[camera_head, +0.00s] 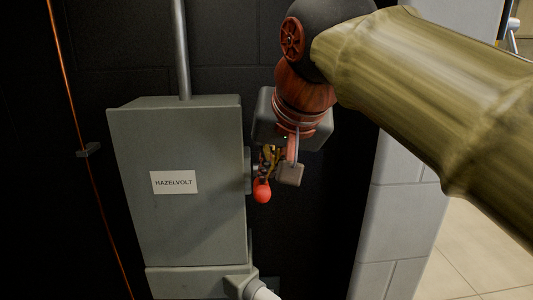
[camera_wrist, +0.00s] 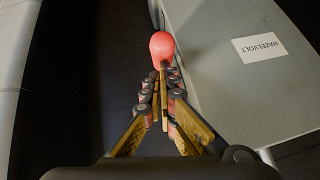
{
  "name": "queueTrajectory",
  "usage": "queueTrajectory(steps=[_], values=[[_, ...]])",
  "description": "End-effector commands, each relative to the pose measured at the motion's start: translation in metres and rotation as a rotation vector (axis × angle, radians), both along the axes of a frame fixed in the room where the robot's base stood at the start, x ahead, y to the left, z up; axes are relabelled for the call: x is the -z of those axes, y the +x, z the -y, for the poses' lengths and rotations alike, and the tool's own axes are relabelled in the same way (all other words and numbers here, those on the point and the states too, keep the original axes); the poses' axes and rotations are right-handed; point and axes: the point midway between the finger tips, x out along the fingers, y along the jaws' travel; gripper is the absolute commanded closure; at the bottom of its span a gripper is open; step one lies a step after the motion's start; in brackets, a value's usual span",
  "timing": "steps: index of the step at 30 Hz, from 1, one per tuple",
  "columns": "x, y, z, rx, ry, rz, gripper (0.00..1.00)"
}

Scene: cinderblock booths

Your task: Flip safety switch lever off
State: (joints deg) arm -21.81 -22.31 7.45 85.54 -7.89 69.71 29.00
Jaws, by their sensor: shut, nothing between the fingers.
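A grey safety switch box (camera_head: 200,225) labelled HAZELVOLT is mounted on the black block wall. Its lever, with a round red knob (camera_head: 262,191), is on the box's right side, with the knob low. My gripper (camera_head: 268,160) is just above the knob, beside the box's right side. In the wrist view, the fingers of my gripper (camera_wrist: 162,75) are together and empty, with their tips close to the red knob (camera_wrist: 162,47). I cannot tell whether they touch it. The lever's arm is mostly hidden behind the fingers. The box (camera_wrist: 225,90) fills the right of the wrist view.
A grey conduit (camera_head: 181,50) rises from the box top, and a pale pipe (camera_head: 262,291) leaves at its lower right. A thin orange cable (camera_head: 75,110) runs down the wall at left. A light block wall (camera_head: 392,215) stands close on the right.

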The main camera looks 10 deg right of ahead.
Motion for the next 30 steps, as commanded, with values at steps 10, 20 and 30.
queueTrajectory(steps=[10, 20, 30], values=[[0.031, -0.011, -0.001, -0.004, -0.005, 0.180, 1.00], [0.053, -0.016, -0.001, -0.003, -0.012, 0.349, 1.00], [0.075, -0.016, -0.001, 0.000, -0.016, 0.457, 1.00]])
